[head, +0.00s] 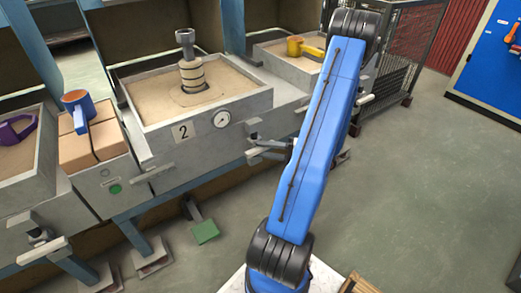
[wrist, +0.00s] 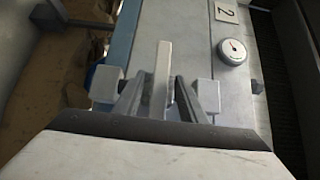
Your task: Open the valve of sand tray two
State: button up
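Sand tray two (head: 150,150) is a grey box of sand with a "2" label (head: 182,131) on its front wall. A round gauge (head: 222,119) sits beside the label and shows in the wrist view too (wrist: 233,50). The tray's valve (head: 253,124) is on the front, right of the gauge. In the wrist view, its pale lever (wrist: 163,65) stands between the fingers of my gripper (wrist: 158,90). The fingers are apart, with gaps to the lever on both sides. In the head view my blue arm hides much of the gripper.
A stacked cylindrical form (head: 191,75) stands in tray two's sand. Neighbouring trays hold a purple tool (head: 16,130) and a yellow one (head: 303,47). A blue-orange cup (head: 78,101) is on a brown block. Floor at right is clear.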

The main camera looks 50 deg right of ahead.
jog(key=shift+x, duration=0.75)
grip_shut()
